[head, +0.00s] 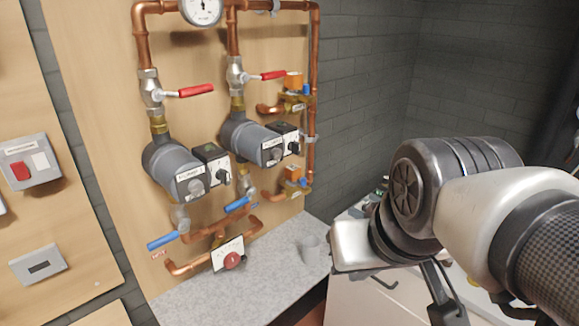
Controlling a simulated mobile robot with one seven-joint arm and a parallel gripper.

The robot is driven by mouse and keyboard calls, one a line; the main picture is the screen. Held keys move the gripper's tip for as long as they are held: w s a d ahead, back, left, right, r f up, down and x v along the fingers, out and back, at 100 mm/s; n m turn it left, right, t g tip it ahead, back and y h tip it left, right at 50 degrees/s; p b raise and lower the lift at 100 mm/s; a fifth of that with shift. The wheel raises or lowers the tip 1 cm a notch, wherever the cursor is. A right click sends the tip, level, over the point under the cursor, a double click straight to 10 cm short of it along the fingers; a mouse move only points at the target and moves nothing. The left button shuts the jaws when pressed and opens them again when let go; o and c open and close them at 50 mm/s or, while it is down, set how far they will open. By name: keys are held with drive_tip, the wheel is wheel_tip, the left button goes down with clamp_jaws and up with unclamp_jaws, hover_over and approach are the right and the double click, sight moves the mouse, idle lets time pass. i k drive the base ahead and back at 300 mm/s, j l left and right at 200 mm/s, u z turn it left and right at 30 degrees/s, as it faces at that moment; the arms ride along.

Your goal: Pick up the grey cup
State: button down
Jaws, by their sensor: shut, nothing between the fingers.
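A wooden panel (93,119) with copper pipes, two grey pumps (175,166) and red and blue valve handles rises behind the counter (205,300). A pale cabinet (375,302) stands right, partly behind my arm.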

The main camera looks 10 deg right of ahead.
sight(311, 244)
drive_tip(key=i+u, duration=0.2)
drive_tip(key=u, duration=0.25)
drive_tip(key=i+l+u, duration=0.2)
drive_tip(key=u, duration=0.25)
drive_tip(key=l, duration=0.4)
drive_tip(key=j+u, duration=0.2)
drive_tip(key=j, duration=0.15)
drive_tip(key=i, duration=0.05)
